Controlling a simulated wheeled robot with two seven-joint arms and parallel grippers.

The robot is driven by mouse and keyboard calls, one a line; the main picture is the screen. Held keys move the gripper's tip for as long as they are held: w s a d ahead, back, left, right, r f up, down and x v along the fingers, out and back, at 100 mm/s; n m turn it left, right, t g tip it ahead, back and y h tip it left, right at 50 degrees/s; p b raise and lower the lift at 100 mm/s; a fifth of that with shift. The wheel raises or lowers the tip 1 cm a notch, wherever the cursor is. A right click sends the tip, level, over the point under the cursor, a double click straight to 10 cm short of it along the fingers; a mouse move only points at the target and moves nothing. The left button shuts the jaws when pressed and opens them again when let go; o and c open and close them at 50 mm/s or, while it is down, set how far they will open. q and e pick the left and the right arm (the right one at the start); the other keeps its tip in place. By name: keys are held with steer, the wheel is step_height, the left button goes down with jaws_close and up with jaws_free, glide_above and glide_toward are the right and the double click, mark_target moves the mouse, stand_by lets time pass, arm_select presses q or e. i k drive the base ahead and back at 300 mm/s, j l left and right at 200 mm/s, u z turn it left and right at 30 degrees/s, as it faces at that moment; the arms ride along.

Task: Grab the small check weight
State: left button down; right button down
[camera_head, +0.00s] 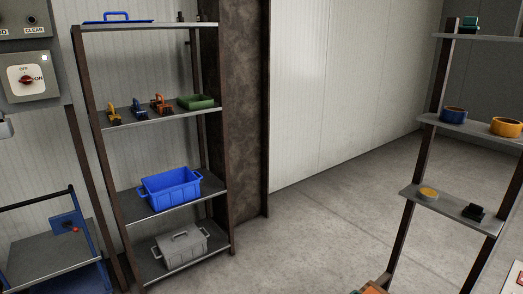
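I cannot identify the small check weight for certain. A small black object (473,212) sits on the lower shelf of the right rack, beside a yellow round piece (428,193). A small dark green object (469,24) stands on that rack's top shelf. Either is too small to name surely. Neither of my grippers shows in the head view, so their state and distance to these objects are hidden.
The right rack (430,118) also holds a blue ring (453,115) and an orange ring (505,127). The left rack (152,121) carries clamps, a green tray (196,102), a blue crate (171,187) and a grey lidded box (180,246). The floor (310,220) between the racks is clear.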

mark_target(179, 19)
steer(key=i+l+u, duration=0.15)
steer(key=i+u, duration=0.15)
steer(key=i, duration=0.15)
steer(key=i+l+u, duration=0.6)
steer(key=i, duration=0.25)
steer(key=u, duration=0.6)
steer(key=i+u, duration=0.1)
steer(key=u, duration=1.7)
steer(key=i+l+u, duration=0.1)
steer(key=u, duration=1.1)
steer(key=l+u, duration=0.15)
steer(key=u, duration=1.05)
steer(key=k+l+u, duration=0.1)
steer(key=u, duration=0.2)
steer(key=k+l+z, duration=0.1)
steer(key=z, duration=0.25)
